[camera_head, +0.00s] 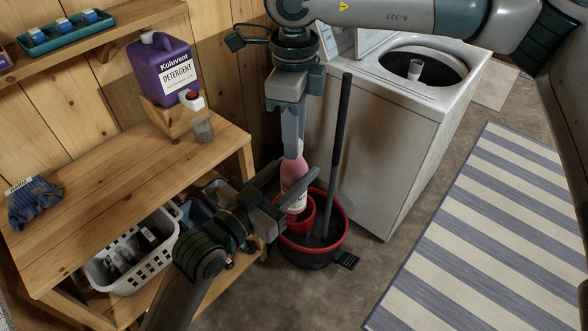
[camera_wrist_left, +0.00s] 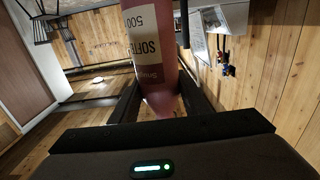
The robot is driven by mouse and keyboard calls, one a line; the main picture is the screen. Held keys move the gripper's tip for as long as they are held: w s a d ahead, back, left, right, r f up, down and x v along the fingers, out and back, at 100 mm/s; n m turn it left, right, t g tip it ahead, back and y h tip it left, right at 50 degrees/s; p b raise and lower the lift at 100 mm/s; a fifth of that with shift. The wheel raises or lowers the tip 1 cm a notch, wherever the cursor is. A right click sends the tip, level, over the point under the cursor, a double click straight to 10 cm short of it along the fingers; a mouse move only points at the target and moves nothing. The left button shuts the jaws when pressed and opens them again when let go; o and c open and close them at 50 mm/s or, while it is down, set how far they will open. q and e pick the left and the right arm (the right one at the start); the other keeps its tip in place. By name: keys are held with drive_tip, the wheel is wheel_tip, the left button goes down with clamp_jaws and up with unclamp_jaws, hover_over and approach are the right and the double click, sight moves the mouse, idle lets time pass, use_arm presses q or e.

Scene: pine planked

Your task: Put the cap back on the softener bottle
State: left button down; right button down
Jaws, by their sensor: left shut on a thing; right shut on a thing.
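The pink softener bottle (camera_head: 293,170) stands upright over the mop bucket, with a pale label on its front. My left gripper (camera_head: 293,193) is shut around its body. The left wrist view shows the bottle (camera_wrist_left: 150,45) between the two fingers (camera_wrist_left: 158,95), its label partly readable. My right gripper (camera_head: 293,150) points straight down from above, its fingertips at the bottle's top. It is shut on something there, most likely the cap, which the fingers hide. I cannot tell whether the cap touches the neck.
A black bucket with a red rim (camera_head: 344,212) and a mop handle (camera_head: 341,120) stand just below and beside the grippers. A washer (camera_head: 365,130) stands right.

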drive_tip(key=m, duration=0.7)
drive_tip(key=c, duration=1.4)
unclamp_jaws()
wheel_tip(320, 180, up, 12)
